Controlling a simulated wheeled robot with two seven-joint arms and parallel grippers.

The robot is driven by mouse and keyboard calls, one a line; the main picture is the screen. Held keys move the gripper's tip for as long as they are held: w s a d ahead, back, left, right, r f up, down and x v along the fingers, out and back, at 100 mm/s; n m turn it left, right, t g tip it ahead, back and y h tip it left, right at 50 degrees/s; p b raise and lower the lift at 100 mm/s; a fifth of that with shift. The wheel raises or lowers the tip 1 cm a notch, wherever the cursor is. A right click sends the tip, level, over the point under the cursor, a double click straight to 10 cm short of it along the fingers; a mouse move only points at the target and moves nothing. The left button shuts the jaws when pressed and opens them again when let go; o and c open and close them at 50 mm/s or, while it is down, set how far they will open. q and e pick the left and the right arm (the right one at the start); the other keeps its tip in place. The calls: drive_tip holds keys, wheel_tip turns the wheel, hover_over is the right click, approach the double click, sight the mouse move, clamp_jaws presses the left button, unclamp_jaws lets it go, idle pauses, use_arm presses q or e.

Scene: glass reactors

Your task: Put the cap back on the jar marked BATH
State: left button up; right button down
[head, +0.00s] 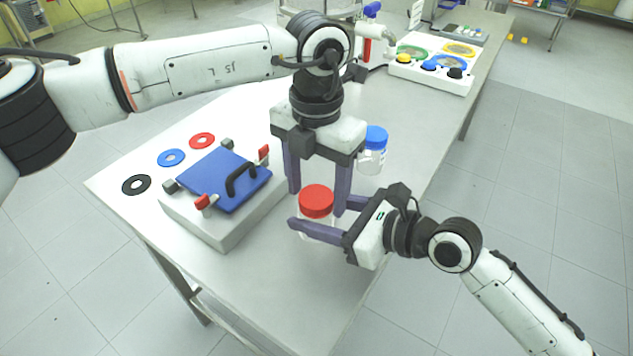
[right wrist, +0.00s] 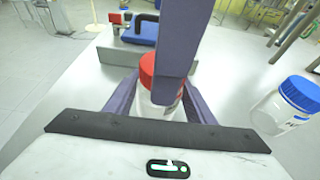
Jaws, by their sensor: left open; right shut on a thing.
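A clear jar (head: 317,231) with a red cap (head: 316,200) on top stands upright near the table's front right edge. My right gripper (head: 318,217) is shut on the jar's body from the right. The jar also shows between its fingers in the right wrist view (right wrist: 150,106). My left gripper (head: 318,196) points down with its fingers open, one on each side of the red cap; contact is not clear. One left finger hides part of the jar in the right wrist view. A second jar (head: 371,160) with a blue cap (head: 376,137) stands behind. I cannot read either label.
A grey box with a blue lid (head: 222,180) and black handle sits left of the jar. Black, blue and red rings (head: 171,157) lie beyond it. A white panel with coloured rings and knobs (head: 432,77) stands at the back. The table's front strip (head: 290,300) is clear.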

use_arm(q)
drive_tip(key=shift+c, duration=0.4)
drive_tip(key=c, duration=1)
drive_tip(key=o, duration=1.3)
drive_tip(key=shift+c, duration=0.2)
drive_tip(key=shift+r, duration=0.1)
wheel_tip(320, 180, up, 12)
use_arm(e)
drive_tip(key=c, duration=0.7)
unclamp_jaws()
drive_tip(key=shift+c, duration=0.2)
